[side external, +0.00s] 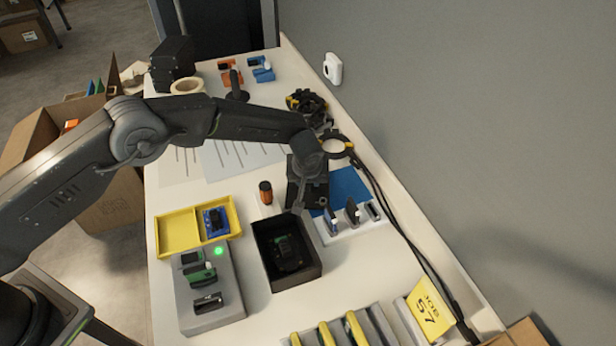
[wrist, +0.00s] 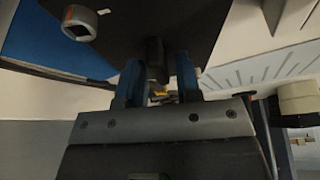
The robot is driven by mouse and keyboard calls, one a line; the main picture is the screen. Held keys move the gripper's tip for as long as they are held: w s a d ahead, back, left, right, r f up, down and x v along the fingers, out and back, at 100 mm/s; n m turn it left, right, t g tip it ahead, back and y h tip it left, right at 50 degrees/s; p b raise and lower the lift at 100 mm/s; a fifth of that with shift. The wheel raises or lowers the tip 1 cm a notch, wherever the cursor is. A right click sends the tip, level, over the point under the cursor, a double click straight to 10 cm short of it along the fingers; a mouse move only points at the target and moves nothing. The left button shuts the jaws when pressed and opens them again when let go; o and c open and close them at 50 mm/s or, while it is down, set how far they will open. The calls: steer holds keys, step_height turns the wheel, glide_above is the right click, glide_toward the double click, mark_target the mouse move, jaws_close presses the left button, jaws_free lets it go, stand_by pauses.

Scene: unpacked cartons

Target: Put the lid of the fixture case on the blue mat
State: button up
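The fixture case (side external: 289,277) is an open black box on the bench in the side view, with a dark green part inside. Its lid (side external: 294,195) is a dark flat plate beneath my gripper (side external: 308,180), away from the case. In the wrist view, the blue fingers of my gripper (wrist: 160,82) stand either side of the knob on the lid (wrist: 185,25). The blue mat (side external: 349,185) shows to the right of the lid, which overlaps its left part. The mat (wrist: 35,45) also shows left of the lid in the wrist view. The lid's exact height is unclear.
A white stand (side external: 338,236) with upright clips is close to the mat's near edge. An orange-topped bottle (side external: 265,192) stands left of the lid. A yellow tray (side external: 178,228) and a grey fixture block (side external: 212,312) are left of the case. Cables run along the wall side.

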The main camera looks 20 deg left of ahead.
steer(key=shift+o, duration=0.7)
steer(key=shift+r, duration=0.35)
steer(key=v, duration=1.1)
steer(key=shift+s+r, duration=0.2)
steer(key=shift+r, duration=0.1)
